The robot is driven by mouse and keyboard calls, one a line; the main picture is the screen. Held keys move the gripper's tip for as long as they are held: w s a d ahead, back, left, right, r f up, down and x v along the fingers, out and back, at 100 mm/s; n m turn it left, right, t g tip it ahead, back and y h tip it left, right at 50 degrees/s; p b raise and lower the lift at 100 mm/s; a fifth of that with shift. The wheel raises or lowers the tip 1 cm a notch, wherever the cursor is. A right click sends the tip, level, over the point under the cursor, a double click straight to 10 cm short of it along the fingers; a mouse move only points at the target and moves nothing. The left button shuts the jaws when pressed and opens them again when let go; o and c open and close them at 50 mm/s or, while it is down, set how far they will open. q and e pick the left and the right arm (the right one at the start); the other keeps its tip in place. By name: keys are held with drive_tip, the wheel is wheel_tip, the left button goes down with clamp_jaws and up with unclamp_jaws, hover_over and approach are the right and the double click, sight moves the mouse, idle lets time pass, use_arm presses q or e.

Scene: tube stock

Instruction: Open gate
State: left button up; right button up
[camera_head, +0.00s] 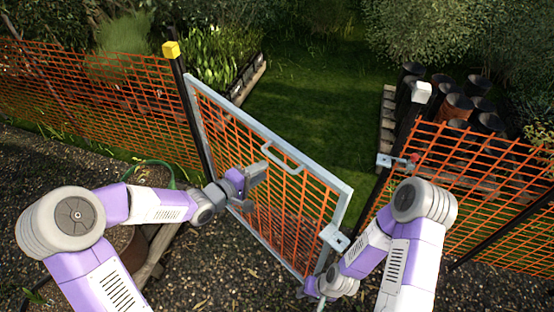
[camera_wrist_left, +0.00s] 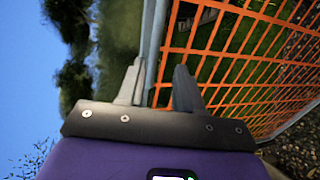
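The gate (camera_head: 262,131) has a grey metal frame filled with orange mesh and a grey handle (camera_head: 281,159) near its top rail. It stands at an angle, with its latch-side edge apart from the white-capped post (camera_head: 421,92). A latch plate (camera_head: 334,238) sits on that edge. My left gripper (camera_head: 262,174) is in front of the mesh, below the top rail. In the left wrist view its fingers (camera_wrist_left: 158,88) are apart, with a grey frame bar (camera_wrist_left: 153,45) showing between them; contact is unclear. My right gripper (camera_head: 314,290) is low by the gate's bottom corner, its fingers mostly hidden.
A yellow-capped post (camera_head: 172,52) stands at the gate's hinge side. Orange mesh fences (camera_head: 90,85) run off both sides. A catch (camera_head: 396,162) is on the right post. Grass (camera_head: 320,95) lies open behind; black pots (camera_head: 460,105) stand at the right.

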sight(276, 161)
use_arm(q)
drive_tip(key=x, duration=0.5)
drive_tip(key=r+b+x, duration=0.1)
drive_tip(key=x, duration=0.1)
drive_tip(key=shift+w+d+f, duration=0.1)
drive_tip(key=shift+w+d, duration=0.15)
drive_tip(key=shift+w, duration=0.05)
clamp_jaws()
